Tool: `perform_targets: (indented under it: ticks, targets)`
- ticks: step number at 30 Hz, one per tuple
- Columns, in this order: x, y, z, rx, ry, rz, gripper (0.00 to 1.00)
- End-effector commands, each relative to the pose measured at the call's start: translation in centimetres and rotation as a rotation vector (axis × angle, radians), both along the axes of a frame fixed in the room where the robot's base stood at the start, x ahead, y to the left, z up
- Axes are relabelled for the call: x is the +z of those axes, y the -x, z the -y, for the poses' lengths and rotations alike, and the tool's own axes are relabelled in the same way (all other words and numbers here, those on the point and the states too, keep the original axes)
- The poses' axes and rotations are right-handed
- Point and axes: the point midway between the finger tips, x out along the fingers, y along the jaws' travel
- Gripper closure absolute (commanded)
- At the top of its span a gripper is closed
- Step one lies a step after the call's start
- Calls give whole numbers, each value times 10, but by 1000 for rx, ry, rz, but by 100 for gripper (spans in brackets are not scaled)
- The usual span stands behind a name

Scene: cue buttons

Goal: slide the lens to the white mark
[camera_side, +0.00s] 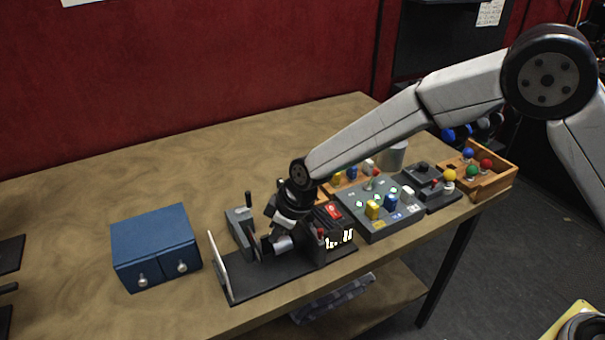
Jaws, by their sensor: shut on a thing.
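A dark bench plate (245,288) lies near the table's front edge, with an upright white panel (219,267) at its left end. My gripper (268,242) reaches down over the middle of this plate and is shut on a small part there. That part seems to be the lens, but the fingers mostly hide it. A short silver cylinder (284,243) shows beside the fingers. Bright white marks (339,240) show on the dark block at the plate's right end. I cannot tell which mark on the plate is the white mark, or how far the lens is from it.
A blue two-drawer box (152,240) stands to the left. A grey lever unit (240,229) stands close behind the plate. A grey button panel (380,231), a dark joystick box (424,172) and a wooden tray (497,184) with coloured knobs are to the right. The back left of the table is clear.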

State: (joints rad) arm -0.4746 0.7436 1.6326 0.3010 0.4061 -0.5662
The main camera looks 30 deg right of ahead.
Motion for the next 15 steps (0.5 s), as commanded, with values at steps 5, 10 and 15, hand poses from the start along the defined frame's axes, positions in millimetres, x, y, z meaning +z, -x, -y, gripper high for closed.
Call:
perform_targets:
  ticks: [5,10,15]
  targets:
    - [1,0,0,0,-1,1,100]
    - [0,0,0,0,-1,1,47]
    - [0,0,0,0,0,0,47]
